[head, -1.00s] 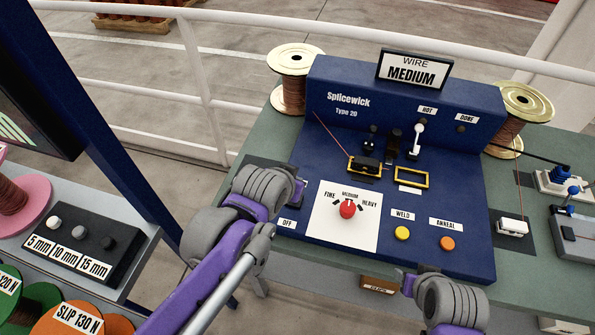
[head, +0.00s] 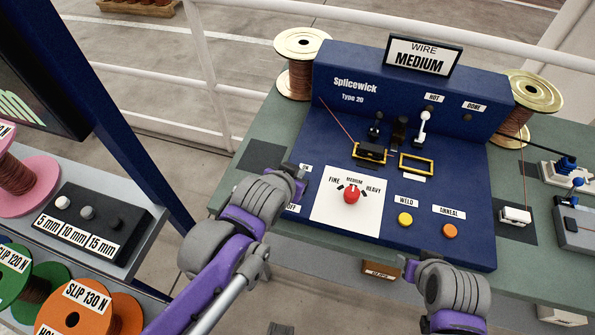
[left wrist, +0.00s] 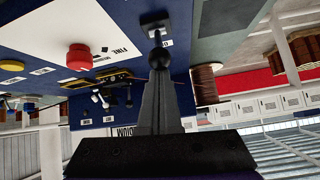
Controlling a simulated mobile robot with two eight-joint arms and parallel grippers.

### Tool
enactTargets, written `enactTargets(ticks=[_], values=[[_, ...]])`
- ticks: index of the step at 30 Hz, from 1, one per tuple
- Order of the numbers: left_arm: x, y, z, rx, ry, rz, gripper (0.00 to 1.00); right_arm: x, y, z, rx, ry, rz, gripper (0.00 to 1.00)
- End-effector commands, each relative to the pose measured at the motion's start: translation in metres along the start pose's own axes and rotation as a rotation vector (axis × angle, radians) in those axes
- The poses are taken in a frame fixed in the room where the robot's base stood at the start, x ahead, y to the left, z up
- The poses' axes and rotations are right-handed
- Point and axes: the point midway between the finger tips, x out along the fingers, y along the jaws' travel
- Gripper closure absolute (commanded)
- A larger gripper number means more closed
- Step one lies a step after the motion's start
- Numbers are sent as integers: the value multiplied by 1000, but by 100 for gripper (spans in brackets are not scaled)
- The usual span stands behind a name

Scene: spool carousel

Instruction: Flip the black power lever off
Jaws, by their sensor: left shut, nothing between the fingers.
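The Splicewick machine (head: 340,140) is a blue console on a green table. Its black power lever (left wrist: 156,28) shows in the left wrist view on a dark base, just beyond my left fingertips. In the head view my left gripper (head: 300,184) covers the lever, between the ON label (head: 305,168) and the partly hidden OFF label (head: 292,208). My left gripper is shut and empty; its fingers (left wrist: 160,105) also show in the wrist view, their tips at or very near the lever. I cannot tell contact or the lever's position. My right gripper (head: 408,270) is low at the console's front edge.
A red selector knob (head: 351,196), a yellow WELD button (head: 405,219) and an orange ANNEAL button (head: 449,231) are right of my left gripper. Behind them are a white-handled lever (head: 423,126) and yellow frames. A side shelf (head: 150,240) with spools stands at left.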

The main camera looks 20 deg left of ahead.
Motion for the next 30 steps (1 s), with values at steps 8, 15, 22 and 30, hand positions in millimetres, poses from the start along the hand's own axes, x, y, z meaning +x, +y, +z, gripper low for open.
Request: enactTargets(ticks=[8, 15, 22, 30], values=[[2, -1, -11, -1, 1, 0, 100, -2, 0, -3, 0, 3, 0, 50], [2, -4, -39, -1, 2, -1, 100, -8, 0, -10, 0, 10, 0, 50], [-28, -3, -35, 0, 1, -1, 100, -10, 0, -14, 0, 14, 0, 50], [-69, -2, -30, 0, 0, 0, 100, -12, 0, -17, 0, 17, 0, 50]])
